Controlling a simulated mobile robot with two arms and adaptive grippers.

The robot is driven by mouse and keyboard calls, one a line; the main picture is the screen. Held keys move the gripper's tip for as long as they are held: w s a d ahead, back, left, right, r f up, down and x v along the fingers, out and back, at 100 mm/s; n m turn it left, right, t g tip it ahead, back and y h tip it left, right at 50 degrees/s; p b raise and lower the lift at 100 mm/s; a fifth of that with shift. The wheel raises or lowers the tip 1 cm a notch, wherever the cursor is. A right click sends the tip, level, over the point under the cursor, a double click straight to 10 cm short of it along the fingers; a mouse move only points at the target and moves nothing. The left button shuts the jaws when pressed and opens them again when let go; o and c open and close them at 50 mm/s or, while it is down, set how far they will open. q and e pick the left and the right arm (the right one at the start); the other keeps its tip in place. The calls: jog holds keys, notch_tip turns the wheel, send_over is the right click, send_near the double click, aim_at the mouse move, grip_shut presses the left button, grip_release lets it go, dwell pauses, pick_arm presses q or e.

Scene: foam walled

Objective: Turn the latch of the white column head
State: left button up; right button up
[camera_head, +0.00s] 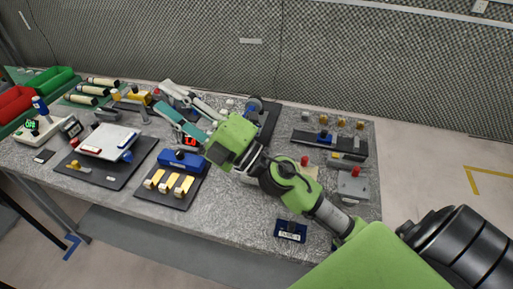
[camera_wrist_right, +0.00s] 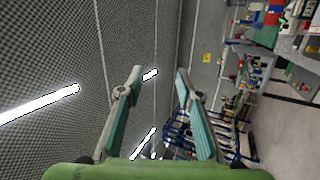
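My right gripper (camera_head: 163,96) reaches in from the lower right over the middle of the bench. Its two teal fingers point up and left and stand apart, with nothing seen between them. In the right wrist view the gripper (camera_wrist_right: 160,71) is also open and empty, facing the foam wall and ceiling lights. I cannot pick out the white column head or its latch for sure. A round dark and blue part (camera_head: 255,104) stands behind my wrist, partly hidden. My left gripper is not in view.
A white plate (camera_head: 107,139) on a dark mat lies left. A blue block (camera_head: 180,160) and several yellow pieces lie below my gripper. A small dark sign (camera_head: 290,231) is near the front edge. Foam wall is behind.

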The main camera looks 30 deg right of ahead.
jog(key=s+a+f+n+g+y, duration=0.1)
jog(key=a+f+n+g+y, duration=0.1)
jog(key=a+n+g+y, duration=0.5)
jog(key=w+d+f+n+g+h, duration=0.1)
jog(key=d+f+n+g+h, duration=0.2)
jog(key=f+n+g+h, duration=0.35)
jog(key=d+f+m+g+h, duration=0.1)
jog(key=d+f+h, duration=0.3)
jog(key=d, duration=0.5)
jog(key=w+d+f+h, duration=0.1)
jog(key=d+f+h, duration=0.1)
jog(key=d+h, duration=0.5)
jog(key=d+f+m+g+h, duration=0.1)
jog(key=d+f+h, duration=0.25)
jog(key=d, duration=0.85)
jog(key=shift+t+y, duration=0.25)
jog(key=shift+y, duration=0.25)
jog(key=p+x, duration=0.2)
jog(key=x, duration=0.4)
jog(key=p+x, duration=0.2)
jog(key=x, duration=0.4)
jog(key=shift+w+a+f, duration=0.25)
jog(key=shift+f, duration=0.05)
jog(key=shift+w+f, duration=0.2)
jog(key=shift+f, duration=0.35)
